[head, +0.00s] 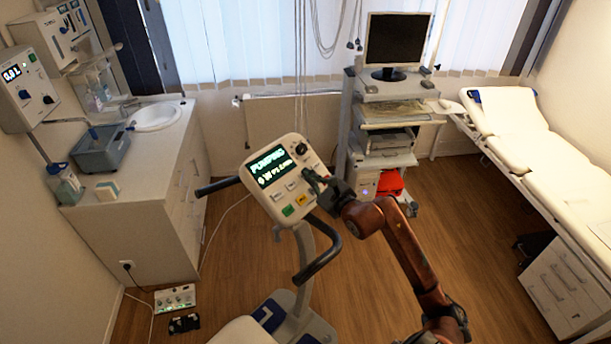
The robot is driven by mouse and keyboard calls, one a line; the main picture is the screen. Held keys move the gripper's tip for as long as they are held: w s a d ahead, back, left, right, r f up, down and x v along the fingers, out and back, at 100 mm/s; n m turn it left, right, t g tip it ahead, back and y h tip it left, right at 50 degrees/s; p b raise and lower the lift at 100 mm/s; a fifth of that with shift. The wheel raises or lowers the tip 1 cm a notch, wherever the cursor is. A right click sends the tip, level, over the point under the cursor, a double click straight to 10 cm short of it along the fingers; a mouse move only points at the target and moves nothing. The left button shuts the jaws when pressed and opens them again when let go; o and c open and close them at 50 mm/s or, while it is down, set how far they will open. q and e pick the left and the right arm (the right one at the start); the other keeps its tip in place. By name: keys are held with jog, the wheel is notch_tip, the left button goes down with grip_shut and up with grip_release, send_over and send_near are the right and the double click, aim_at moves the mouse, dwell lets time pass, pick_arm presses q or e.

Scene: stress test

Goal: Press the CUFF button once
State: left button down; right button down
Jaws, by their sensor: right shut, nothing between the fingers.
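The white console (268,203) of an exercise bike stands in the middle of the head view, tilted. Its dark display (270,165) reads "PUMPING" with a second line too small to read surely. Below are several pale buttons, a green button (288,211) and a yellow-orange button (302,200); a black knob (301,148) is at upper right. Button labels are too small to read, so I cannot tell which is CUFF. My right gripper (311,178) is shut and empty, its tips at the console's right-hand buttons, partly covering them. I cannot tell whether they touch. My left gripper is not in view.
Black handlebars (328,262) curve around the console. A cart with a monitor (397,40) stands behind, a couch (520,130) at right, and a sink counter (130,190) at left. A small box (174,299) with a cable lies on the floor. Floor between is mostly open.

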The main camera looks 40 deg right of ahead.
jog(key=shift+s+d+r, duration=0.15)
jog(key=shift+s+r, duration=0.3)
jog(key=shift+r, duration=0.15)
jog(key=shift+s+d+r+p, duration=0.15)
jog(key=shift+s+r+p, duration=0.55)
jog(key=shift+r, duration=0.3)
jog(key=shift+s+d+r+p, duration=0.15)
jog(key=shift+s+r+p, duration=0.45)
jog(key=shift+s+r, duration=0.3)
jog(key=shift+w+r, duration=0.1)
jog(key=s+r+p, duration=0.2)
jog(key=s+r, duration=0.2)
jog(key=r, duration=0.1)
jog(key=shift+d+r+p, duration=0.25)
jog(key=shift+d+p, duration=0.1)
jog(key=shift+d, duration=0.05)
jog(key=shift+s, duration=0.1)
